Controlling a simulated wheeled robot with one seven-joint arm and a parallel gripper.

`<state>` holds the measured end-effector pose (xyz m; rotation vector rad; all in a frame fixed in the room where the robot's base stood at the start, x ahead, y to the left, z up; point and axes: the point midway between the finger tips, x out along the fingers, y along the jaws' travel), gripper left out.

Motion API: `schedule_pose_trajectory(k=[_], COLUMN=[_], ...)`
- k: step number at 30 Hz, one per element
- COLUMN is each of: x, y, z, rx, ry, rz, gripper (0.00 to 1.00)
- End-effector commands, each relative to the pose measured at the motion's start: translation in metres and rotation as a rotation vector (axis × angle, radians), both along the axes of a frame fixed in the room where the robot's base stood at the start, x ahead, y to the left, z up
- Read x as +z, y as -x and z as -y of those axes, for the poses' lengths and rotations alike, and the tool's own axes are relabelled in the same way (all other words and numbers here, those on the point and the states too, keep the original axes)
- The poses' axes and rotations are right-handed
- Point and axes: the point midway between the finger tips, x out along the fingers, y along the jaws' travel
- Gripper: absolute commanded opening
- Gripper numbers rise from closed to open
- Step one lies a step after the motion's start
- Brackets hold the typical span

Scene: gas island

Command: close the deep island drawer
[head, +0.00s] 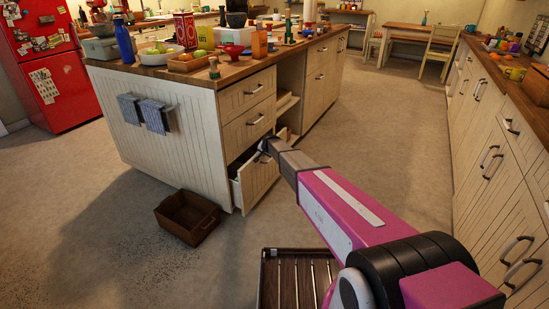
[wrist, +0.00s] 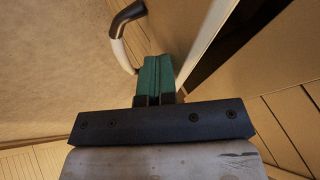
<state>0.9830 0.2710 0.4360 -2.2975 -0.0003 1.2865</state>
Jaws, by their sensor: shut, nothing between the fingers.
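The deep island drawer (head: 256,179) is the lowest drawer at the near end of the kitchen island (head: 188,138). It stands partly open, its front out from the cabinet face. My gripper (head: 265,146) is at the top of that drawer front, partly hidden by my wrist. In the wrist view the green fingers (wrist: 157,75) of my gripper are shut together and empty. They are close beside the drawer front's top edge (wrist: 205,45), and I cannot tell if they touch it. The drawer's curved handle (wrist: 127,22) is just ahead of the fingers on the left.
A brown wooden crate (head: 187,216) lies on the floor left of the drawer. A slatted wooden rack (head: 297,285) is on the floor near my base. Counter cabinets (head: 492,150) line the right side. The aisle floor (head: 385,130) between is clear.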

Motion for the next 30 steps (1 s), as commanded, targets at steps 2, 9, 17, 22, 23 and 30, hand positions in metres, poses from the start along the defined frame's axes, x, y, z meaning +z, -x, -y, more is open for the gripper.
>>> schedule_pose_trajectory(k=[2, 9, 17, 22, 23, 30], x=[-0.001, -0.001, 0.000, 0.000, 0.000, 0.000], y=[-0.009, -0.018, -0.020, -0.019, -0.019, -0.017], z=[-0.013, -0.033, -0.037, -0.037, -0.037, -0.033], rx=[0.000, 0.000, -0.001, -0.001, -0.001, -0.001], ry=[-0.001, 0.000, -0.001, -0.001, -0.001, -0.001], rz=[0.000, 0.000, 0.000, 0.000, 0.000, 0.000], gripper=[0.00, 0.00, 0.00, 0.00, 0.00, 0.00])
